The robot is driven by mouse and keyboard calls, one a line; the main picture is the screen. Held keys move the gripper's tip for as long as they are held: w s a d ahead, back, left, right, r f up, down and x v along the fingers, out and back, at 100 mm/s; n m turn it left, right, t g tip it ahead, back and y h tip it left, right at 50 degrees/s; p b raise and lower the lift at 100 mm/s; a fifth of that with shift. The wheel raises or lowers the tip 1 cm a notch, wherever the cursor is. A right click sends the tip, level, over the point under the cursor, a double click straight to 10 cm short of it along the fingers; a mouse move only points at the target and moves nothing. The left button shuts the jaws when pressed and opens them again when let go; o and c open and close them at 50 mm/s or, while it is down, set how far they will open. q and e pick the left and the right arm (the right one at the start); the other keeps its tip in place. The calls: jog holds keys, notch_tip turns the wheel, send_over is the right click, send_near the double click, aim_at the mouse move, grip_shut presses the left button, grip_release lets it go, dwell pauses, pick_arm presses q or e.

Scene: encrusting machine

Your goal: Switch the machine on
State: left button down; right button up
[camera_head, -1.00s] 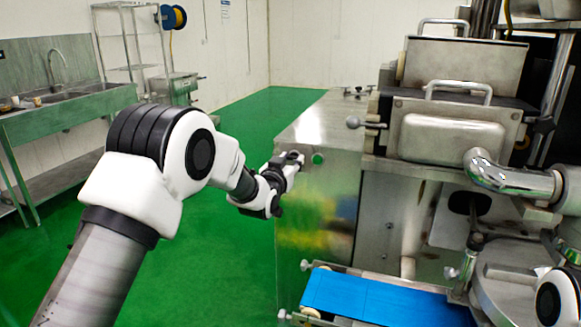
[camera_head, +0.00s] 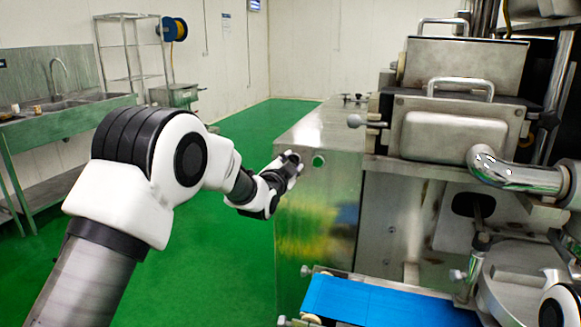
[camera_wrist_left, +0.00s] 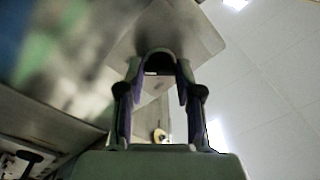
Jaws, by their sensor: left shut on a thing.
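The machine's metal cabinet (camera_head: 318,225) stands in the middle of the head view, with a round green button (camera_head: 318,161) on its front face near the upper left edge. My left gripper (camera_head: 292,160) is at that face, just left of the green button. In the left wrist view my left gripper (camera_wrist_left: 158,75) is shut on a dark rounded knob (camera_wrist_left: 158,53), which lies between its two fingertips. The gripper mostly hides this knob in the head view, so its turned position cannot be told. My right gripper is out of view.
A blue conveyor belt (camera_head: 375,300) runs out low at the front right. The machine's steel hopper (camera_head: 450,135) and chrome pipe (camera_head: 510,175) stand at the right. A sink bench (camera_head: 70,110) and wire rack (camera_head: 130,55) are at the left. Green floor (camera_head: 235,130) is clear between.

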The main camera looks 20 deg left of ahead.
pick_arm(q)
jog(key=shift+m, duration=0.3)
jog(key=c, duration=0.8)
grip_release()
jog(key=shift+o, duration=0.2)
jog(key=s, duration=1.2)
jog(key=shift+a, duration=0.2)
